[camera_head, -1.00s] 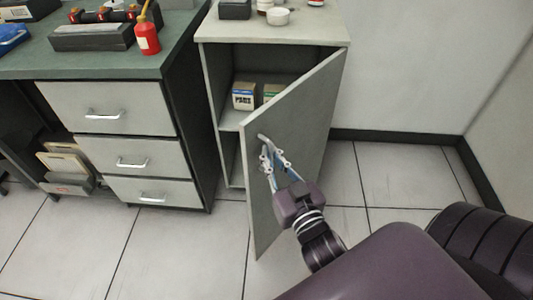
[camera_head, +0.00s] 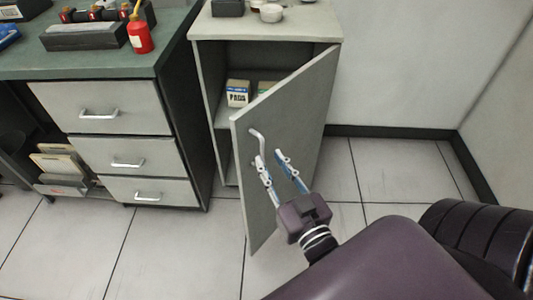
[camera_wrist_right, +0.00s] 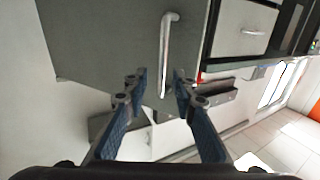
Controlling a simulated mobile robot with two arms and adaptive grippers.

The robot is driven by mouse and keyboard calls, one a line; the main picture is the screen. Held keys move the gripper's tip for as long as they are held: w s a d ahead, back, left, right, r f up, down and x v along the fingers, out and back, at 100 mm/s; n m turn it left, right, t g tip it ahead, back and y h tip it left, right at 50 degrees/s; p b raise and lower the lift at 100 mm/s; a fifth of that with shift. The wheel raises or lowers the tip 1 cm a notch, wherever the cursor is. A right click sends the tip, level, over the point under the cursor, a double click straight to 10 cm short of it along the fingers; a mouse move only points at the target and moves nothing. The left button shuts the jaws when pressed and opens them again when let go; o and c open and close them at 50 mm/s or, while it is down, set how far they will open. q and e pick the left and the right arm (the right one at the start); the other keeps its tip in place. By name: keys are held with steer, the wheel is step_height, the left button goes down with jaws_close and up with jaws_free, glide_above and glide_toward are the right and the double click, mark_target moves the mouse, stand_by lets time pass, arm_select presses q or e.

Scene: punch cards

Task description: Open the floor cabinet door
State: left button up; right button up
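The floor cabinet (camera_head: 262,26) stands against the wall, and its grey door (camera_head: 290,110) is swung partly open, showing the inside shelf. The door's silver bar handle (camera_head: 258,142) is on the outer face near its free edge; it also shows in the right wrist view (camera_wrist_right: 167,50). My right gripper (camera_head: 269,155) is open in front of the door, with the fingers spread and nothing held. In the right wrist view the handle's lower end lies near the gap between the fingertips (camera_wrist_right: 159,76); whether they touch it I cannot tell. My left gripper is not in view.
A workbench with drawers (camera_head: 98,107) stands left of the cabinet, with a red bottle (camera_head: 140,37) on top. Small boxes (camera_head: 238,93) sit on the cabinet's shelf. The tiled floor (camera_head: 190,255) in front is clear.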

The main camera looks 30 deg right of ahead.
steer(key=shift+s+a, duration=0.15)
steer(key=shift+s, duration=0.7)
steer(key=shift+s+a, duration=0.1)
steer(key=shift+s, duration=0.7)
